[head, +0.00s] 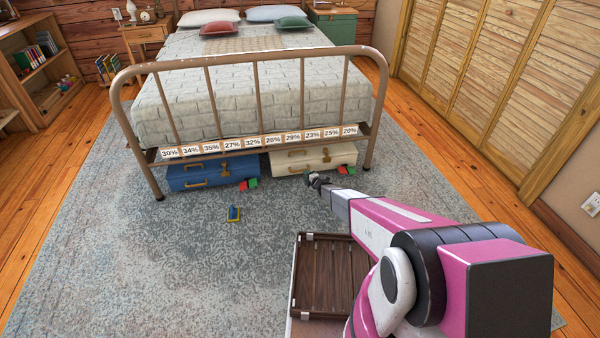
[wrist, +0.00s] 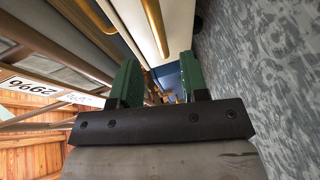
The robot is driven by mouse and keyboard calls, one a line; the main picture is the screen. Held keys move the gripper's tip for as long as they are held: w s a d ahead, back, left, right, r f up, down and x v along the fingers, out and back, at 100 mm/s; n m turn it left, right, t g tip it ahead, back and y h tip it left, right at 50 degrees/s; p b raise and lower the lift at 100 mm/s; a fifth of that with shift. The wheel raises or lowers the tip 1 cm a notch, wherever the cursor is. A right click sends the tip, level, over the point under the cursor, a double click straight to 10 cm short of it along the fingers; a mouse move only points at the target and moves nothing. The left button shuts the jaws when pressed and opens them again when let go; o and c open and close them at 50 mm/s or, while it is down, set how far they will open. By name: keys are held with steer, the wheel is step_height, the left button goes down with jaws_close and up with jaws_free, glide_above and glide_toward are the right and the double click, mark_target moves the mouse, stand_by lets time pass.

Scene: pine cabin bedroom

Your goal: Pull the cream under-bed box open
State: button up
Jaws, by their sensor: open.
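The cream under-bed box (head: 290,162) is a suitcase-like case with brass-coloured fittings, under the right part of the bed's foot end. It looks pushed in, with its front near the bed frame. My gripper (head: 314,181) is low over the rug, just in front of the cream box, and partly hides its lower front. In the wrist view its two green fingers (wrist: 157,85) are apart, with nothing clearly held between them. There, a cream surface (wrist: 122,18) with brass-coloured trim (wrist: 154,25) lies beyond the fingers. I cannot tell if they touch it.
A blue case (head: 200,177) sits left of the cream box. The bed's metal footboard (head: 250,60) and a rail with percent labels (head: 258,142) are above. Rug to the left is mostly clear.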

steer(key=x, duration=0.7)
steer(key=shift+w+a, duration=0.2)
steer(key=shift+s, duration=0.1)
jaws_close()
